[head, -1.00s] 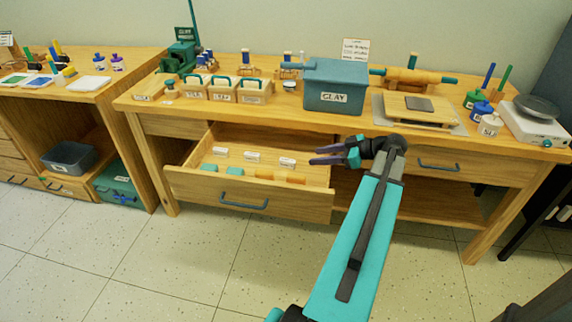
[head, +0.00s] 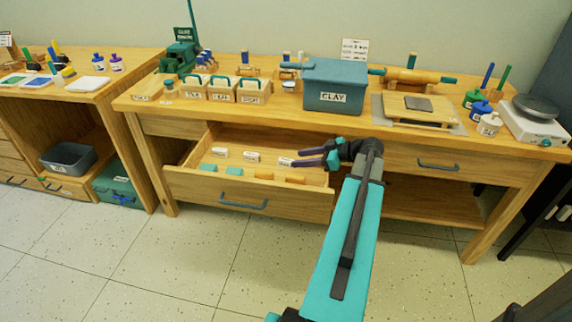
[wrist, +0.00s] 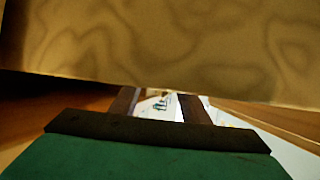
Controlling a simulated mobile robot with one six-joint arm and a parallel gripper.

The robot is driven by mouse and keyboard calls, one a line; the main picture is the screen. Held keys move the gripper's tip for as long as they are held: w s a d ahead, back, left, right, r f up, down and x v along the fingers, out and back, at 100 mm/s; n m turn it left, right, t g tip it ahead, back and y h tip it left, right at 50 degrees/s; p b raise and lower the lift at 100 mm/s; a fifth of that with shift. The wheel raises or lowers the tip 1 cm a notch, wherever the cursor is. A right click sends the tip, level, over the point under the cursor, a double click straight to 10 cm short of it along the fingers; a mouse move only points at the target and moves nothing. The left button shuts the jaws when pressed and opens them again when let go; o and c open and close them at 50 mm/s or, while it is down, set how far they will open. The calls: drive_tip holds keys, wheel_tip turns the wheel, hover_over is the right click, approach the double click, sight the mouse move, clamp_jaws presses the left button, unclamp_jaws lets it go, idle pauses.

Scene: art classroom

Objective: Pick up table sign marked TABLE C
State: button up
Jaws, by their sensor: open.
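Three small white signs stand in a row in the open drawer: a left one (head: 220,152), a middle one (head: 252,157) and a right one (head: 285,161). Their lettering is too small to read, so I cannot tell which is TABLE C. My gripper (head: 304,157) is open and empty at the drawer's right side, its fingers pointing left near the right sign. In the wrist view my two dark fingers (wrist: 158,105) are apart below a large wooden surface (wrist: 160,45), with no sign clear between them.
The drawer (head: 190,184) also holds teal blocks (head: 234,171) and orange blocks (head: 295,179) at its front. The tabletop overhangs its back. A blue-grey CLAY bin (head: 335,82) stands above. The floor in front is clear.

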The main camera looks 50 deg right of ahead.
sight(288, 160)
drive_tip(key=shift+x, duration=2.45)
drive_tip(key=shift+c, duration=0.5)
clamp_jaws()
